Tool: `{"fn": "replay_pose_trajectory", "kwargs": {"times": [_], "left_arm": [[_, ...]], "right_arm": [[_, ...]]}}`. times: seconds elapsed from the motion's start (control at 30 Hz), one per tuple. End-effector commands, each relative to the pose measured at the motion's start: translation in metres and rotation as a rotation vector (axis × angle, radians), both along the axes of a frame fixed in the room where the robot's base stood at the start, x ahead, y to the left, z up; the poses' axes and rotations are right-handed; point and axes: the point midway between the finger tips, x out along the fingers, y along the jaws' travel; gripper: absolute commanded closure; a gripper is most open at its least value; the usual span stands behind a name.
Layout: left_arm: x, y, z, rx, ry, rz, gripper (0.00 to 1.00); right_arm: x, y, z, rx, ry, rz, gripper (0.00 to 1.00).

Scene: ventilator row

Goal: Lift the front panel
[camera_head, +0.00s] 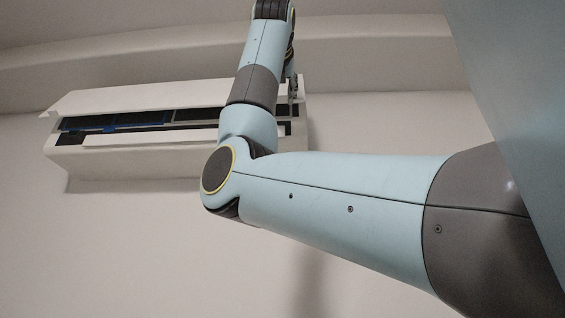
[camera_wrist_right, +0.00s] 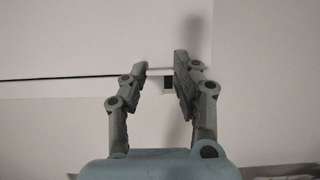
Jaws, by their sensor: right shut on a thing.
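A white wall unit (camera_head: 120,168) hangs on the wall at the upper left of the head view. Its front panel (camera_head: 140,99) stands raised along the top, with a dark gap below it. Blue-edged dark parts show inside the gap. My right gripper (camera_head: 293,88) is at the right end of the unit, partly hidden behind my own arm. In the right wrist view my right gripper (camera_wrist_right: 161,68) has its two fingers on either side of a thin pale edge of the panel, shut on it. My left gripper is not in view.
My right arm crosses the middle of the head view and covers part of the unit's right side. A wall ledge (camera_head: 370,60) runs above the unit. The wall below the unit (camera_head: 120,250) is bare.

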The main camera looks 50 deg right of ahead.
Motion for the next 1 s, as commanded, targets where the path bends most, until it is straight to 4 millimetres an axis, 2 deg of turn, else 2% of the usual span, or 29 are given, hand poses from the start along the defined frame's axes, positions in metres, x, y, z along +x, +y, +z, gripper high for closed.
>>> {"fn": "replay_pose_trajectory", "kwargs": {"times": [0.03, 0.2, 0.5, 0.67, 0.77, 1.0], "left_arm": [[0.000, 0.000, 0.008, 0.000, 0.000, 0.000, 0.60], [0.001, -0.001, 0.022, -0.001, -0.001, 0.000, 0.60], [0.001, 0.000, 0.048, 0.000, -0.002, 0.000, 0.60], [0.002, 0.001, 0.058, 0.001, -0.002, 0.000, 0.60], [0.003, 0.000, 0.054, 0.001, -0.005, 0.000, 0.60], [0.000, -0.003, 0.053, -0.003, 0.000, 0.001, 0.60]], "right_arm": [[-0.007, 0.008, 0.014, -0.011, -0.015, 0.006, 1.00], [-0.019, 0.022, 0.034, -0.015, -0.022, 0.006, 1.00], [-0.035, 0.041, 0.067, -0.016, -0.022, 0.006, 1.00], [-0.038, 0.047, 0.079, -0.015, -0.020, 0.006, 1.00], [-0.036, 0.047, 0.073, -0.014, -0.016, 0.007, 0.90], [-0.036, 0.046, 0.071, -0.011, -0.012, 0.006, 0.59]]}}
